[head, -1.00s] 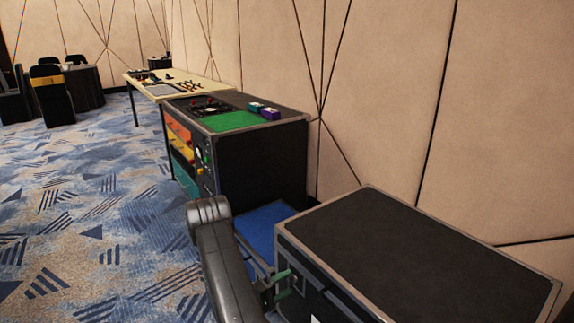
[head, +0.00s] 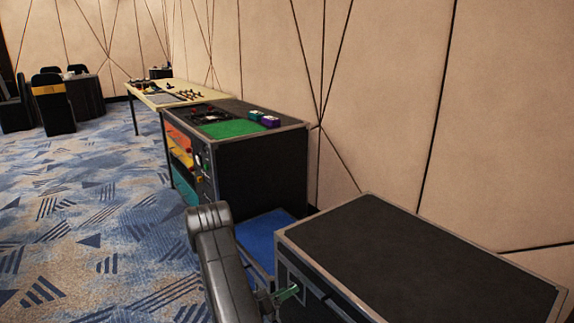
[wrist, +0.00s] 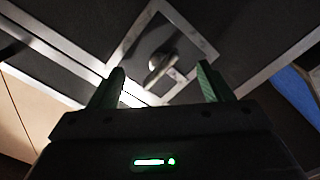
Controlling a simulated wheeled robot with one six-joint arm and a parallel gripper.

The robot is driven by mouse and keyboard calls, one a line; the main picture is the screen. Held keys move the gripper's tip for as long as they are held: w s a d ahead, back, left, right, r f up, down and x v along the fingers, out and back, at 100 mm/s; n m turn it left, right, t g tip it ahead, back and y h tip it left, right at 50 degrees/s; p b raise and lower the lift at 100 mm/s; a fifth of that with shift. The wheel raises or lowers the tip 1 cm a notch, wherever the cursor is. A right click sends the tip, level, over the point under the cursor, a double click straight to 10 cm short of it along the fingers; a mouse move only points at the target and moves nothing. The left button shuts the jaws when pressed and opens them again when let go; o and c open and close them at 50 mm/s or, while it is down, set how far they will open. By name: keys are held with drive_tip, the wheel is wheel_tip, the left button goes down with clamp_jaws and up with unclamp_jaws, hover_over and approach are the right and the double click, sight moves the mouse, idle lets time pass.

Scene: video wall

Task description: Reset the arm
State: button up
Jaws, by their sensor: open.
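My gripper (wrist: 163,85) is open in the wrist view, its two green-padded fingers apart with nothing held between them. Beyond the fingers is a metal latch (wrist: 162,62) in a recessed plate on a dark case with silver edging. In the head view my arm reaches down at the lower middle, and a green fingertip of my gripper (head: 287,293) shows close to the front face of the black case (head: 420,260). I cannot tell whether the fingers touch the case.
A blue surface (head: 262,236) lies between the black case and a console (head: 250,165) with a green top panel and coloured drawers. A cream table (head: 178,93) stands behind it. Chairs (head: 52,105) are at the far left. Patterned carpet (head: 90,220) is clear on the left.

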drive_tip(key=shift+m+b, duration=0.6)
drive_tip(key=shift+m, duration=3.8)
drive_tip(key=shift+s+r, duration=0.15)
